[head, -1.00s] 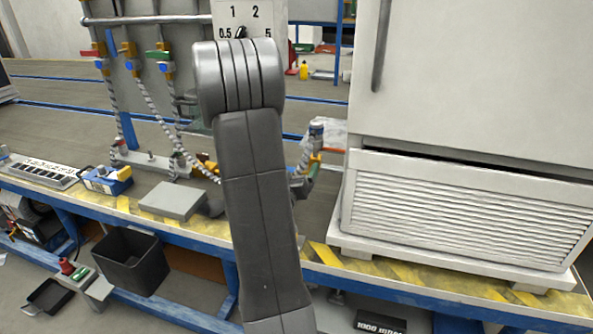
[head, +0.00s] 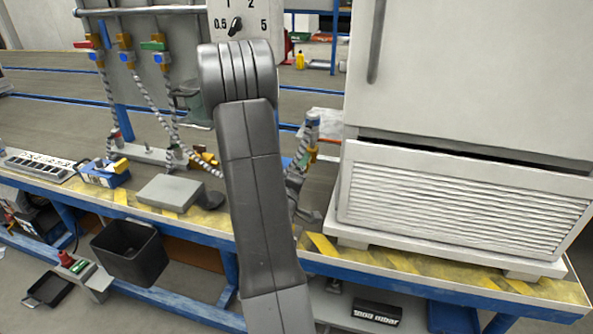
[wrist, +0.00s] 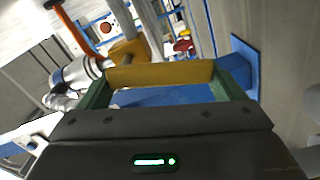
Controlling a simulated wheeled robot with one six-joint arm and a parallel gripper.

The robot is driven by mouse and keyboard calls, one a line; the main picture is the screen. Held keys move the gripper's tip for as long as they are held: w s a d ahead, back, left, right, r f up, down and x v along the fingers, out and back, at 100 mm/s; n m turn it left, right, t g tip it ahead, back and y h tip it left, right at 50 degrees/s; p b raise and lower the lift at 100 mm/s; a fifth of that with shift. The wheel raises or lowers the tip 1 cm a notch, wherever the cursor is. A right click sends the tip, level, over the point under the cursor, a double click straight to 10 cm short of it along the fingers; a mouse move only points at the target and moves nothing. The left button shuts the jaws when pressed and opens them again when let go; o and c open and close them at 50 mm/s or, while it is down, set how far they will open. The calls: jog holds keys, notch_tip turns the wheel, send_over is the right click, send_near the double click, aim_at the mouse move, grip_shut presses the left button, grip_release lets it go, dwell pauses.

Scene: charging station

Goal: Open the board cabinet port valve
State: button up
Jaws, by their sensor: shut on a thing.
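In the wrist view my gripper (wrist: 160,88) has two green fingers standing apart, with a yellow bar (wrist: 160,73) spanning between them. The bar looks like a valve handle; a yellow block (wrist: 128,53) and a silver fitting (wrist: 78,73) lie just beyond it. In the head view my grey arm hides most of the gripper and what it holds. A hose with a yellow-and-blue fitting (head: 311,135) shows right of the arm. A board at upper left carries valves with red (head: 88,42), yellow (head: 124,40) and green (head: 153,45) handles. Which is the port valve, I cannot tell.
A white cabinet (head: 450,80) with a louvred lower panel (head: 450,205) stands on the bench at right. A flat grey box (head: 170,192) and a keyboard-like device (head: 38,165) lie on the bench. A black bin (head: 130,252) is below its front edge.

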jog(key=shift+s+d+f+n, duration=0.15)
jog(key=shift+d+n, duration=0.1)
jog(key=shift+n, duration=0.6)
jog(key=shift+d+f+n, duration=0.1)
jog(key=shift+d+n, duration=0.1)
jog(key=shift+n, duration=0.65)
jog(key=o, duration=1.2)
jog(key=shift+c, duration=0.2)
jog(key=v, duration=1.4)
jog(key=shift+p, duration=0.3)
jog(key=x, duration=1.4)
